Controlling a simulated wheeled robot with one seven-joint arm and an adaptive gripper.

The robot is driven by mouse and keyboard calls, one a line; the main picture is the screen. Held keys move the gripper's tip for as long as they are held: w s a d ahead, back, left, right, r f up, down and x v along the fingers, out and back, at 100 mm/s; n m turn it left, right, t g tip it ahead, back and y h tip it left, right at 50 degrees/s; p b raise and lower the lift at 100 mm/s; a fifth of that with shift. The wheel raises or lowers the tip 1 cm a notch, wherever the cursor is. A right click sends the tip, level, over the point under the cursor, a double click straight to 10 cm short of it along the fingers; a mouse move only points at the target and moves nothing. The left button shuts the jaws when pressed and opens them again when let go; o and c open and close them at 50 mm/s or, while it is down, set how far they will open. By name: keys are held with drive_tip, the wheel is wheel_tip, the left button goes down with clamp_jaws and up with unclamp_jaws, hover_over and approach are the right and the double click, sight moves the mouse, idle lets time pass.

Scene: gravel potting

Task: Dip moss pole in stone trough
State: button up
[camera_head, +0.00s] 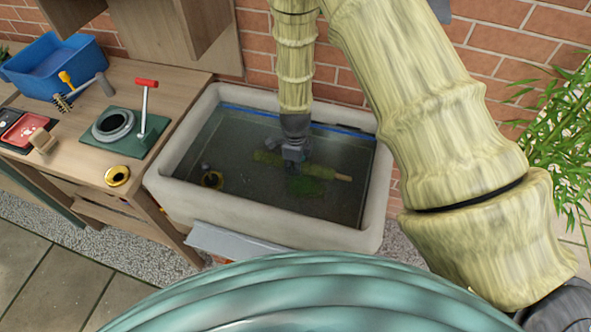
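The stone trough (262,225) is pale, rectangular and holds dark water. A yellow-green moss pole (321,172) with a light wooden tip at its right end lies nearly level in the water, tilted slightly down to the right. My gripper (293,163) points straight down into the trough, at the middle of the pole. It covers part of the pole. The fingertips are too small and dark to show whether they are closed on it.
The wooden bench (60,165) on the left carries a blue bin (62,75), a green stand with a red-handled lever (147,110), and small tools. A brick wall stands behind; bamboo leaves (560,140) are right.

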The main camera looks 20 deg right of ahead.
drive_tip(key=shift+r, duration=0.1)
idle(0.5)
wheel_tip(320, 180, up, 19)
drive_tip(key=p, duration=1.4)
drive_tip(key=shift+r, duration=0.15)
idle(1.0)
idle(1.5)
wheel_tip(320, 180, up, 3)
drive_tip(key=p, duration=0.3)
drive_tip(key=shift+s, duration=0.1)
idle(0.6)
